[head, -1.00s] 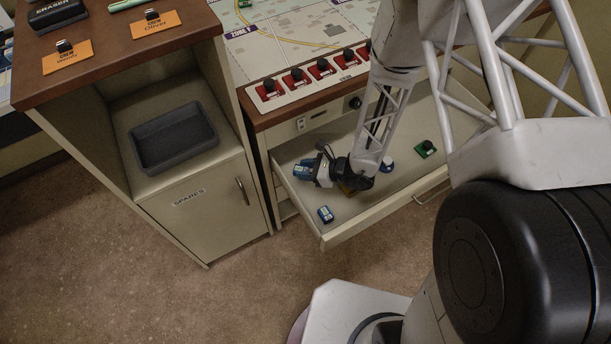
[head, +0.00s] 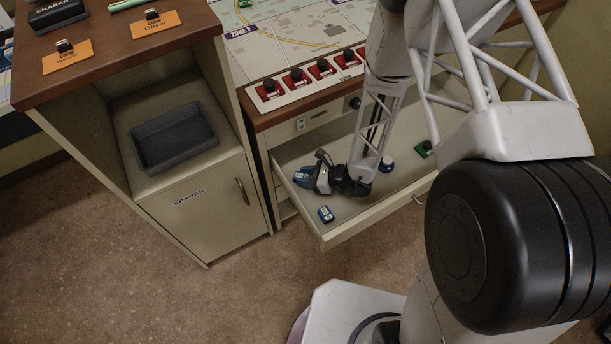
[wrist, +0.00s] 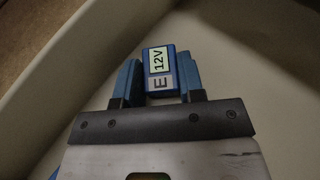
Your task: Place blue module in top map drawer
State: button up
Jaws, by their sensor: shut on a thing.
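My gripper (head: 306,177) is low inside the pulled-out map drawer (head: 350,229), at its left end. In the head view the held module is hard to tell from the blue fingers. Whether it touches the drawer floor is unclear. Another small blue module with a light label (head: 326,214) lies on the drawer floor near the front left corner.
A blue-and-white round piece (head: 387,164) and a green piece with a black knob (head: 424,149) sit farther right in the drawer. A grey tray (head: 175,168) stands in the cabinet at left. Red switches (head: 296,76) line the console edge above the drawer.

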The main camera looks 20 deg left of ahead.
jog(key=shift+f, duration=0.15)
jog(key=o, duration=1)
jog(key=shift+c, duration=0.2)
jog(key=shift+r, duration=0.2)
jog(key=shift+v, duration=1.2)
notch_tip(320, 180, up, 7)
jog(key=shift+d, duration=0.25)
jog(key=shift+r, duration=0.15)
